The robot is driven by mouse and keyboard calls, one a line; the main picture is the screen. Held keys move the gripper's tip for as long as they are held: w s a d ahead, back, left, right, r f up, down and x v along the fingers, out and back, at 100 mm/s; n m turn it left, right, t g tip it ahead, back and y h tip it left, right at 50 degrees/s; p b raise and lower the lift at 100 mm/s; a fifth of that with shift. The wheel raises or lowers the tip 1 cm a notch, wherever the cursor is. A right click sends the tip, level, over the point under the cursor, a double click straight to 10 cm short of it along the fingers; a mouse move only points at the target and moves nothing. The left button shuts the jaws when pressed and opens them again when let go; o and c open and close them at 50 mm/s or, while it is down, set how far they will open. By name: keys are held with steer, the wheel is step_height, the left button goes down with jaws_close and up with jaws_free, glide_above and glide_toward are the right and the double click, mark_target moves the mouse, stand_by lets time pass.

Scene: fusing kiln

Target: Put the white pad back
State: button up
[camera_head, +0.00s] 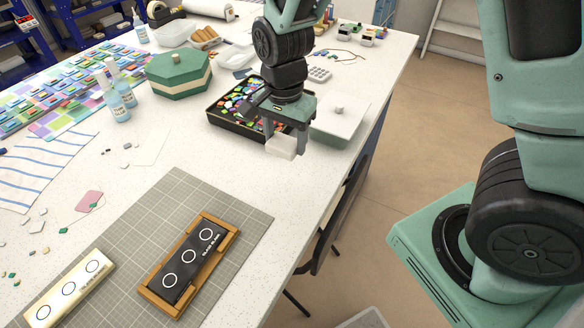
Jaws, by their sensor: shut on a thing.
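My gripper (285,138) points down over the white table, near its right edge. It is shut on a small white block, which I take as the white pad (282,147). The fingers hide part of the pad. It appears to be above the table, just in front of the black tray of coloured pieces (215,118); the exact gap cannot be told.
A lidded pale box (338,121) stands right of the gripper. On a grey cutting mat (178,196) are a wooden holder (155,297) with a black three-ring plate (193,257) and a cream ringed plate (70,293). A green hexagonal box (180,73) stands behind left. The table between is mostly clear.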

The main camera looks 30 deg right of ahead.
mark_target(287, 178)
step_height(287, 178, down, 10)
steer(key=shift+r+p, duration=0.25)
steer(key=shift+p, duration=0.15)
steer(key=shift+f, duration=0.15)
steer(key=o, duration=0.9)
steer(key=shift+o, duration=0.2)
step_height(287, 178, up, 12)
steer(key=shift+r+b, duration=0.1)
steer(key=shift+b, duration=0.45)
steer(key=s+a+r+n, duration=0.3)
steer(key=s+n, duration=0.6)
steer(key=s+a+r+n, duration=0.3)
steer(key=s+n, duration=0.7)
steer(key=shift+s+a+r+y, duration=0.25)
steer(key=shift+a+y, duration=0.05)
steer(key=shift+a, duration=0.05)
